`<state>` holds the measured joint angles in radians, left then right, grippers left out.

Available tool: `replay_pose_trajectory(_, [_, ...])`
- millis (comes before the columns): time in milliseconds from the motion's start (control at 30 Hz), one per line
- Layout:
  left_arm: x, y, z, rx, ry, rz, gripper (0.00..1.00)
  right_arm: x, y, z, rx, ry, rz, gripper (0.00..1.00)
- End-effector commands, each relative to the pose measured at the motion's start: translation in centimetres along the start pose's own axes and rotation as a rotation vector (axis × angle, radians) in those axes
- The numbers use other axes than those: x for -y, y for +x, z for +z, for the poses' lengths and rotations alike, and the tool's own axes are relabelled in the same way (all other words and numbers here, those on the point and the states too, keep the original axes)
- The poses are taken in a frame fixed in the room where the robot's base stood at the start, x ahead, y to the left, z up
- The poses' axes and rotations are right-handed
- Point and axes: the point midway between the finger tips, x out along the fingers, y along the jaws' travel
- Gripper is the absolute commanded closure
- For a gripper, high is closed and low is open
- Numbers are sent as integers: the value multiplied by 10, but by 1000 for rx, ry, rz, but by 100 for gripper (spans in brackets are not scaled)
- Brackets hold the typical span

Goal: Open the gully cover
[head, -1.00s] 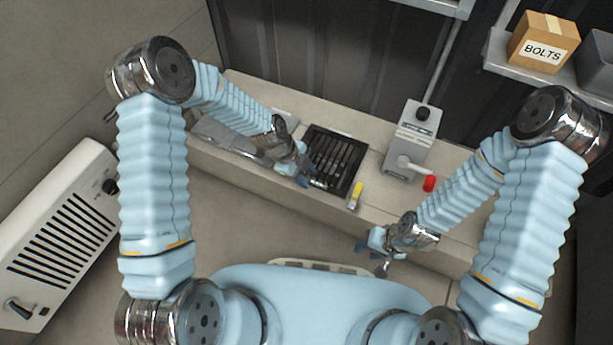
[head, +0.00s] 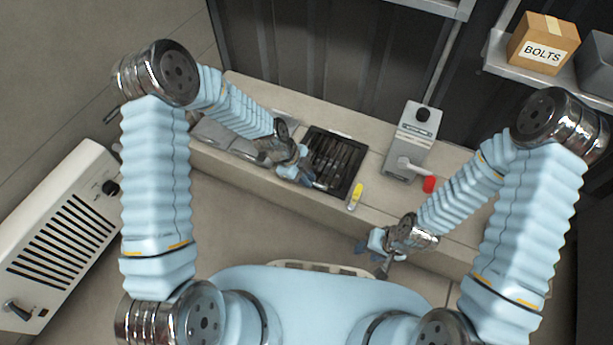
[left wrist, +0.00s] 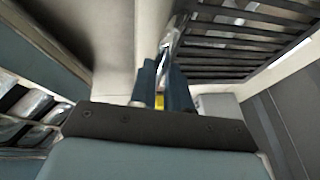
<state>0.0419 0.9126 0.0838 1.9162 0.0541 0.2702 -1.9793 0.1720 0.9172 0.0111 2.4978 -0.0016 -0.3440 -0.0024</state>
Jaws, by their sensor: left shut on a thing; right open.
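The gully cover appears to be the dark slatted grate (head: 335,160) in a black frame set in the pale bench top. It also fills the upper right of the left wrist view (left wrist: 240,35). My left gripper (head: 307,180) is at the grate's left front edge. In the left wrist view its fingers (left wrist: 165,88) are closed on a shiny metal piece (left wrist: 172,40) beside the grate's slats. Whether that piece is joined to the grate is unclear. My right gripper (head: 376,262) is open and empty in front of the bench.
A yellow-and-grey item (head: 356,196) lies right of the grate. Further right stand a grey lever box (head: 409,145) and a red knob (head: 429,184). A metal basin (head: 222,133) is left of the grate, partly behind my arm. A white vented unit (head: 60,235) stands at left.

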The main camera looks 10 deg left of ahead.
Motion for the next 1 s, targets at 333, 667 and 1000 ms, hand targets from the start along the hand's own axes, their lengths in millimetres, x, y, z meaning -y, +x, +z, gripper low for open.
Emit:
replay_pose_trajectory(333, [16,-27,-11,2,-37,95,100,5,-17,-1,-4,1,3,57])
replay_pose_trajectory(667, [54,-69,-28,1,-134,316,100,9,-35,-2,-10,2,8,57])
replay_pose_trajectory(1000, [93,-96,-38,0,-143,334,100,9,-36,-2,-11,3,9,57])
